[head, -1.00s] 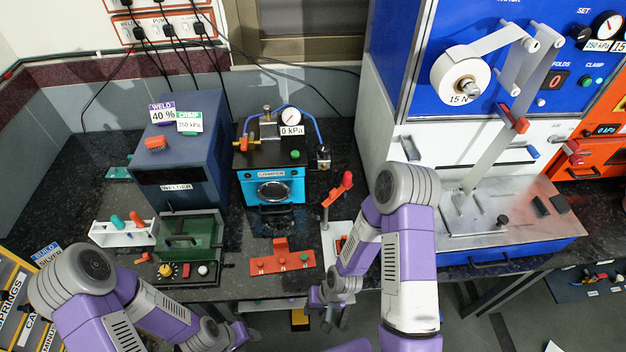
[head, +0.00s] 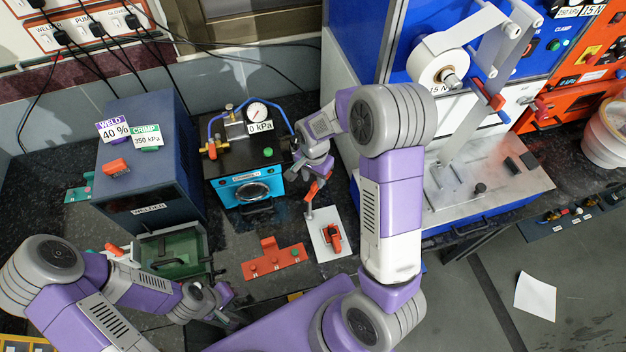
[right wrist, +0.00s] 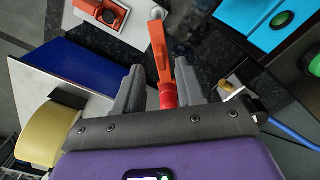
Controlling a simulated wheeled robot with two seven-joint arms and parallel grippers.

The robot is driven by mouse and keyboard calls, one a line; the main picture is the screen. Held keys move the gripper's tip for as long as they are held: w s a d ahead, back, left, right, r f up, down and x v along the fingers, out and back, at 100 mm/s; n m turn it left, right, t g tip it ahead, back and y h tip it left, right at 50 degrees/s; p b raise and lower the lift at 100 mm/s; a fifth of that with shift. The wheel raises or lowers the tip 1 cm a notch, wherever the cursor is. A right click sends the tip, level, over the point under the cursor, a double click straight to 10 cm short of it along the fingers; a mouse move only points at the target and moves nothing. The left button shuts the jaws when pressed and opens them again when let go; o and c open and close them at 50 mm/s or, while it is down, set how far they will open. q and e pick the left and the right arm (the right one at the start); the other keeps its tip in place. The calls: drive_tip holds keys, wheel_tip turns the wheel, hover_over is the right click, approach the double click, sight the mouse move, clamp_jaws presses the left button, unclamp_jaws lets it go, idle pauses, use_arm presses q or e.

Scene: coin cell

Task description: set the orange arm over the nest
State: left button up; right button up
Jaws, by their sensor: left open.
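The orange arm (head: 313,191) rises from a post beside the white plate, tilted up toward the upper right. In the right wrist view the orange arm (right wrist: 158,50) ends in a red grip between the fingers. An orange block that looks like the nest (head: 332,236) sits on the white plate (head: 322,250); the arm is not above it. My right gripper (head: 318,172) is at the arm's raised end; in the wrist view its fingers (right wrist: 160,75) stand apart around the red grip, with a gap visible on the left. My left gripper (head: 232,312) is open and empty near the front edge.
The blue crimper (head: 245,185) stands just behind the arm, the dark welder (head: 150,170) to its left. An orange rack (head: 273,262) lies left of the white plate. The tape machine's metal deck (head: 500,195) is to the right.

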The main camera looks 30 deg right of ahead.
sight(314, 185)
drive_tip(key=shift+f, duration=1.55)
clamp_jaws()
